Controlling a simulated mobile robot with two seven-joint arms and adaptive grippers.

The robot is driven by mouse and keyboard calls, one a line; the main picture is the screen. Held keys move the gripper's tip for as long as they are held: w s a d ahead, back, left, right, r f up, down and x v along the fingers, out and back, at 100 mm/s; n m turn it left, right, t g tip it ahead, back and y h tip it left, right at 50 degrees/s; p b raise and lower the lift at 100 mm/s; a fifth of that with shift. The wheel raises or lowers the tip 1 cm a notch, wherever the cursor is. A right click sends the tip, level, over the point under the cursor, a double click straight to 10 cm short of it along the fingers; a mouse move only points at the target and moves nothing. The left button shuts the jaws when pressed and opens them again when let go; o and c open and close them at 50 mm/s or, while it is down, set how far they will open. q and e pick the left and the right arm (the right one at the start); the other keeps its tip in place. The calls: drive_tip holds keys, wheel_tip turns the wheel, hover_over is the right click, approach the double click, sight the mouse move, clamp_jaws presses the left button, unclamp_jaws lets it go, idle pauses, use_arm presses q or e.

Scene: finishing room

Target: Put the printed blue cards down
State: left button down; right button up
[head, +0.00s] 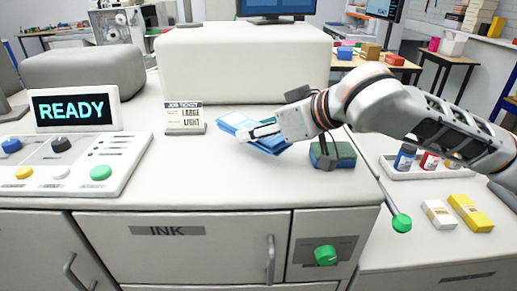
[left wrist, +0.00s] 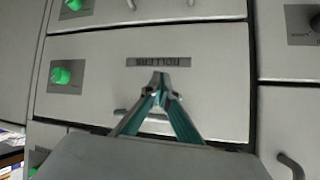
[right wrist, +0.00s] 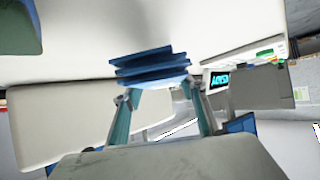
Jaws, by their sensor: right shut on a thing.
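The printed blue cards (head: 234,121) are a small, uneven stack over the pale machine top in the head view, right of the job ticket sign (head: 184,118). My right gripper (head: 264,131) is shut on them, and they stick out past its fingertips in the right wrist view (right wrist: 152,64). I cannot tell whether the stack touches the surface. My left gripper (left wrist: 158,88) has its fingertips together with nothing visible between them, in front of a drawer marked ROLLERS (left wrist: 190,62). It is outside the head view.
A green-topped block (head: 333,154) sits close to my right gripper. A control panel (head: 75,160) with a READY screen stands at left, and a raised pale housing (head: 243,60) behind. The front machine top (head: 220,180) is clear. A tray of bottles (head: 425,172) is at right.

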sight(258, 157)
wheel_tip(258, 157, down, 4)
drive_tip(key=shift+f+b, duration=0.25)
drive_tip(key=shift+b, duration=0.3)
drive_tip(key=shift+r, duration=0.1)
drive_tip(key=shift+f, duration=0.2)
drive_tip(key=o, duration=1.3)
